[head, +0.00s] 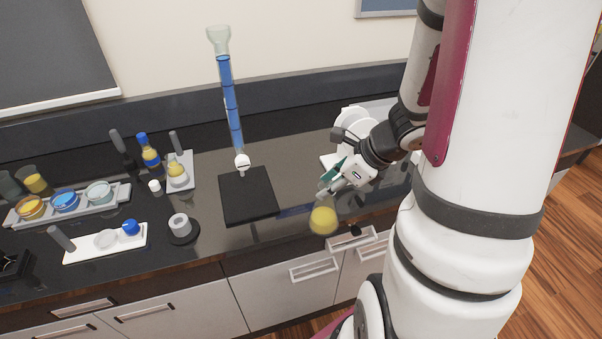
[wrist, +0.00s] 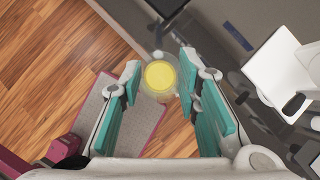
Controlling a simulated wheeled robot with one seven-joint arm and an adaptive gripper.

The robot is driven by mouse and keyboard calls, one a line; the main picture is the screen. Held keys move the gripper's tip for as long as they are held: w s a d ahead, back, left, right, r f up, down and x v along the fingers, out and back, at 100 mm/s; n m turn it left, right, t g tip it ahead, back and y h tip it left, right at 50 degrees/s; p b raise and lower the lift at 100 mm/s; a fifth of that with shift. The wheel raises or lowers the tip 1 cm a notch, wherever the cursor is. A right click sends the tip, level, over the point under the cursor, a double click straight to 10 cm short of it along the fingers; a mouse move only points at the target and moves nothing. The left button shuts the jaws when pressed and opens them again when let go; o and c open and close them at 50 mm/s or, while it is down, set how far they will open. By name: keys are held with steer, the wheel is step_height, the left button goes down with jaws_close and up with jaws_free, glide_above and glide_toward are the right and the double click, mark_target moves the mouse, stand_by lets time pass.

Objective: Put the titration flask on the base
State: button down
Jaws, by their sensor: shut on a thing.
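The titration flask (head: 323,220) is clear with yellow liquid in it. My gripper (head: 331,187) is shut on the flask's upper part and holds it near the counter's front edge, right of the base. In the wrist view the flask (wrist: 160,75) is seen from above, between the teal finger pads. The base (head: 247,197) is a flat black square plate on the counter, below a tall burette (head: 231,100) with blue liquid. Nothing stands on the visible part of the plate. The flask's neck is hard to make out in the head view.
A white device (head: 355,125) stands behind my gripper on the right. A round dark stand with a white cup (head: 180,226) is left of the base. Further left are trays with bottles and dishes (head: 66,201). The counter between base and flask is clear.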

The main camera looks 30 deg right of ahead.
steer(key=shift+w+d+f+b, duration=0.1)
steer(key=shift+w+f+b, duration=0.05)
steer(key=shift+w+b, duration=0.4)
steer(key=shift+w+d+f+b, duration=0.1)
steer(key=shift+w+b, duration=0.2)
steer(key=shift+b, duration=0.6)
steer(key=w+d+f+p, duration=0.1)
steer(key=w+f, duration=0.1)
steer(key=w, duration=0.4)
steer(key=w+d+f, duration=0.2)
steer(key=w, duration=0.4)
steer(key=shift+w+p, duration=0.4)
steer(key=shift+d+f, duration=0.1)
steer(key=shift+f, duration=0.15)
steer(key=c, duration=1.2)
jaws_free()
